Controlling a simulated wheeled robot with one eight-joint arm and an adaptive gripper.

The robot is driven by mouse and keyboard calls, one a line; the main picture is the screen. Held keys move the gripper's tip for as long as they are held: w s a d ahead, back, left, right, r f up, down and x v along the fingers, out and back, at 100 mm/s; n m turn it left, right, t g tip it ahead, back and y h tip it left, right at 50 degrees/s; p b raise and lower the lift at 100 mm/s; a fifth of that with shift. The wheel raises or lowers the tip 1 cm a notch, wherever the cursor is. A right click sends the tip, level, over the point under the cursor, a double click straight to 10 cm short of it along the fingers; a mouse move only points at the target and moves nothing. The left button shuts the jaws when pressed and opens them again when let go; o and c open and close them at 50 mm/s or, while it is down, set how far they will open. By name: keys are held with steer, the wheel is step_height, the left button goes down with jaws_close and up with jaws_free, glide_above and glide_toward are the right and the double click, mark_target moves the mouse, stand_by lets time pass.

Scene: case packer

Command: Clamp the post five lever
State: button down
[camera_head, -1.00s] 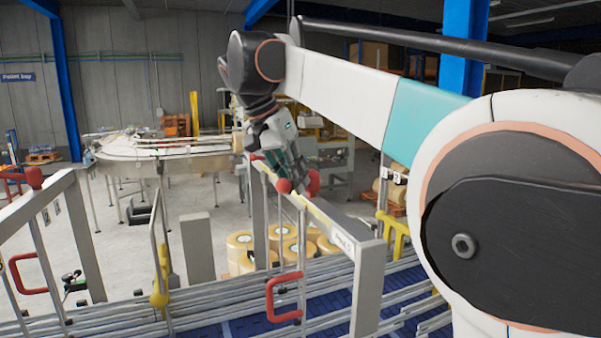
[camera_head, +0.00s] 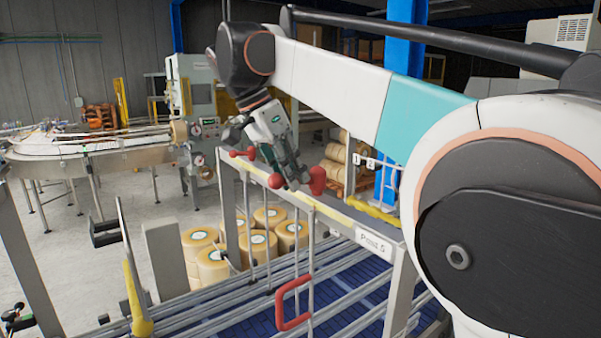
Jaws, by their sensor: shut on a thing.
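The post five frame is a pale beam on legs with a "Post 5" label (camera_head: 374,246) at its near end. Red knobs sit along its top: one (camera_head: 275,181) just left of my fingertips and a larger red piece (camera_head: 317,178) just right of them. My gripper (camera_head: 295,182) reaches down from the upper left to the beam top and is shut on the post five lever. The fingers partly hide the lever, so the exact contact cannot be told.
A red handle (camera_head: 293,303) hangs on rods below the beam. Metal rails and a blue conveyor bed (camera_head: 345,297) run underneath. Tape rolls (camera_head: 213,265) stand behind. Another red knob (camera_head: 240,153) is farther along the beam. A yellow-footed post (camera_head: 138,310) stands left.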

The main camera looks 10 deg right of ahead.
stand_by(0.3)
steer(key=c, duration=1.6)
jaws_free()
steer(key=shift+o, duration=0.2)
steer(key=shift+a, duration=0.15)
steer(key=v, duration=1.2)
